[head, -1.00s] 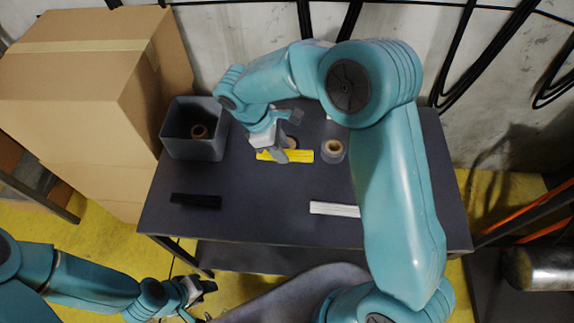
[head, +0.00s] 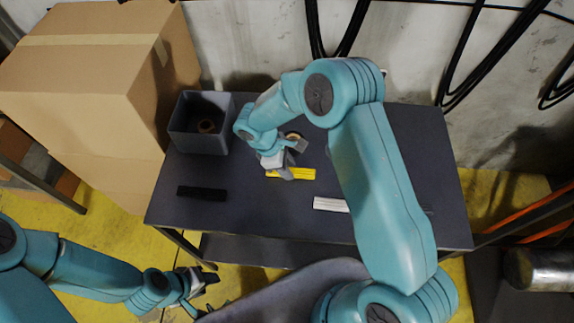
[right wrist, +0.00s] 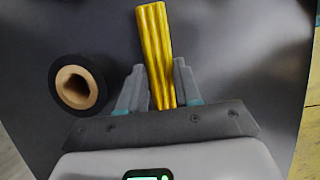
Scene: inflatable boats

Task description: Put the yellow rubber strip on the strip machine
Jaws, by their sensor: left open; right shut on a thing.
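The yellow rubber strip (head: 296,174) is between the fingers of my right gripper (head: 284,172), over the dark table. In the right wrist view the strip (right wrist: 155,50) points away from the palm, and the right gripper's fingers (right wrist: 160,88) are shut on its near part. I cannot tell whether the strip is lifted clear of the table. My left gripper (head: 205,290) is open and empty, low in front of the table at the left. I cannot make out the strip machine with certainty.
A roll (right wrist: 78,85) lies left of the right gripper in the wrist view. Cardboard boxes (head: 95,75) stand left of the table.

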